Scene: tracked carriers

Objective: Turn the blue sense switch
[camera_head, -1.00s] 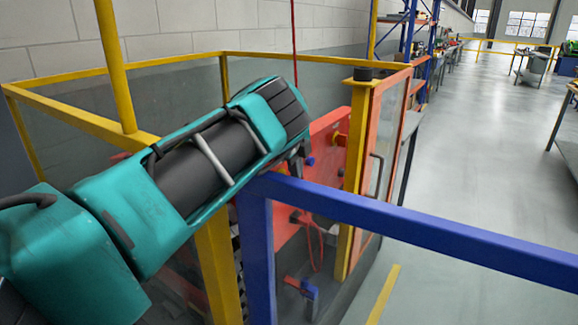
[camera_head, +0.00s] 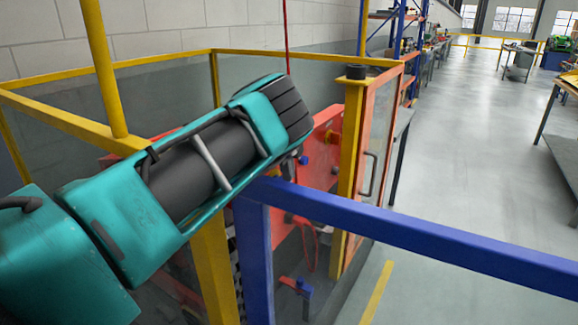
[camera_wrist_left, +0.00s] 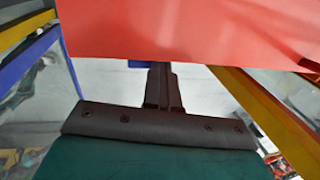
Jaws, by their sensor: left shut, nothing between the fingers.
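The blue knob-like part (camera_head: 303,159), seemingly the sense switch, sits on the red panel (camera_head: 325,150) behind the yellow and blue rails. Only a small piece of it shows beside my wrist. In the left wrist view a blue piece (camera_wrist_left: 138,64) shows at the lower edge of the red surface (camera_wrist_left: 180,28), just left of the fingertips. My left gripper (camera_wrist_left: 162,72) is shut with nothing held, its tips close to that edge. I cannot tell whether they touch the blue piece. In the head view my teal forearm hides most of the gripper. My right gripper is not in view.
A blue rail (camera_head: 420,235) crosses in front of the enclosure, below my left wrist. Yellow posts (camera_head: 348,170) and a framed door (camera_head: 378,150) stand right of the panel. A lower blue fitting (camera_head: 303,286) sits beneath.

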